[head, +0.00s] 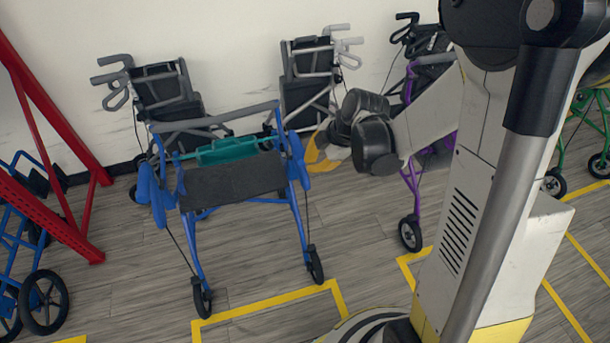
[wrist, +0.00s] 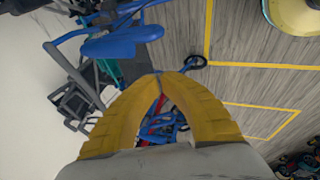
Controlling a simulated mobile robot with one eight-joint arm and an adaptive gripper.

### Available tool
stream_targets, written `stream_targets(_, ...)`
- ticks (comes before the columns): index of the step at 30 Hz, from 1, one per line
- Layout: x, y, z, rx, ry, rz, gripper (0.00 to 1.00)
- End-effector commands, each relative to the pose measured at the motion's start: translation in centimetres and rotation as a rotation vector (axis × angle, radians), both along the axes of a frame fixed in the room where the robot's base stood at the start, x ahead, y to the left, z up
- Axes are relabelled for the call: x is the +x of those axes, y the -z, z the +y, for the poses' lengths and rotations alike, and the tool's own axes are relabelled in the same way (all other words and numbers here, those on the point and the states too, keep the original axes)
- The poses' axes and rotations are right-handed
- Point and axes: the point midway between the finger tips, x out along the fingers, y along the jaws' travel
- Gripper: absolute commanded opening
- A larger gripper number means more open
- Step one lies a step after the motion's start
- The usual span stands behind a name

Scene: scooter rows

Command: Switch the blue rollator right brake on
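The blue rollator (head: 198,250) stands upright, with a dark seat (head: 232,181), a teal strip and a blue grip-and-lever part on each side. The right-hand blue grip part (head: 298,165) is just left of my gripper (head: 312,160). The left-hand one (head: 152,192) is farther away. In the wrist view, a blue grip and lever part (wrist: 122,43) lies above and left of my yellow fingers (wrist: 158,76), apart from them. The fingertips meet and hold nothing visible. The exact brake lever position is too small to tell.
A purple rollator (head: 410,180) is partly behind my arm. A red rack (head: 50,140) and another blue walker (head: 40,300) are at left. The floor in front is clear, with yellow lines (head: 265,303).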

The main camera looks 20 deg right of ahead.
Motion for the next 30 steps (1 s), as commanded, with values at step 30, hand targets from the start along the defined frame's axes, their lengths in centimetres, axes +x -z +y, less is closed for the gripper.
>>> stream_targets(30,4.6,12.1,1.0,0.0,0.001,-0.001,0.0)
